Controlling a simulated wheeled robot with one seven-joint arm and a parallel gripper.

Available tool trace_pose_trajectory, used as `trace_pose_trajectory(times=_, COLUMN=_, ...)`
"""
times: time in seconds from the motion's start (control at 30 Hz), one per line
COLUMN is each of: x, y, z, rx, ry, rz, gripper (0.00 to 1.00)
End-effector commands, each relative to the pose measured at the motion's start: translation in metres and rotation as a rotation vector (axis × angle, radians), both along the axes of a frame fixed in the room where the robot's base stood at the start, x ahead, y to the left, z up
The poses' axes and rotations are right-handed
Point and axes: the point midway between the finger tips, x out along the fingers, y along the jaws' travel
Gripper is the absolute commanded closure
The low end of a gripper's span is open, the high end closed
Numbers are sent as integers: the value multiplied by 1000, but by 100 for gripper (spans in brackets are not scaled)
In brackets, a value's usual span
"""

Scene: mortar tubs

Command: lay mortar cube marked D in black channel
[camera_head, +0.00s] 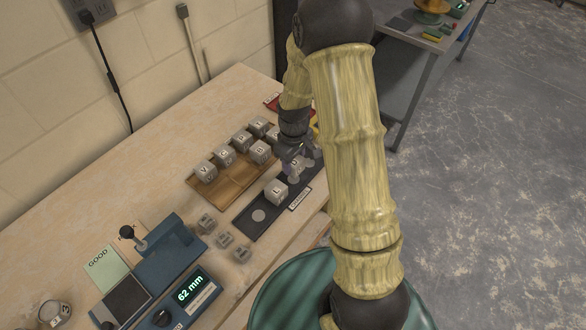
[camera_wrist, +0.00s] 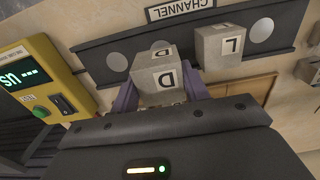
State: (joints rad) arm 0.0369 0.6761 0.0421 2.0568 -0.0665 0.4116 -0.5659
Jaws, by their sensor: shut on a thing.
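The cube marked D (camera_wrist: 161,78) is light grey and sits between my gripper's purple fingers in the wrist view. My gripper (camera_wrist: 160,92) is shut on it. The black channel (camera_wrist: 90,52) lies behind the cube in that view, with pale round spots in it, one partly covered by the cube. Whether D touches the channel I cannot tell. A cube marked L (camera_wrist: 220,46) stands in the channel beside D. In the head view my gripper (camera_head: 298,170) is over the far part of the channel (camera_head: 249,229), beyond cube L (camera_head: 276,191); D is hard to make out there.
A wooden tray (camera_head: 221,199) with several lettered cubes lies left of the channel. Small grey blocks (camera_head: 225,240) lie near its front end. A blue lever device (camera_head: 170,253) and a 62 mm display (camera_head: 189,289) stand in front. A yellow device (camera_wrist: 40,80) shows in the wrist view.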

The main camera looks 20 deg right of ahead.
Motion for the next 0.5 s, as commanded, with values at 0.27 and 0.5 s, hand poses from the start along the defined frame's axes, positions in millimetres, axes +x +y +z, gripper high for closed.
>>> trace_pose_trajectory(times=0.27, x=1, y=5, z=-2, rx=0, ry=-3, rz=10, gripper=85)
trace_pose_trajectory(times=0.5, x=-1, y=4, z=-23, rx=0, ry=4, rz=9, gripper=85)
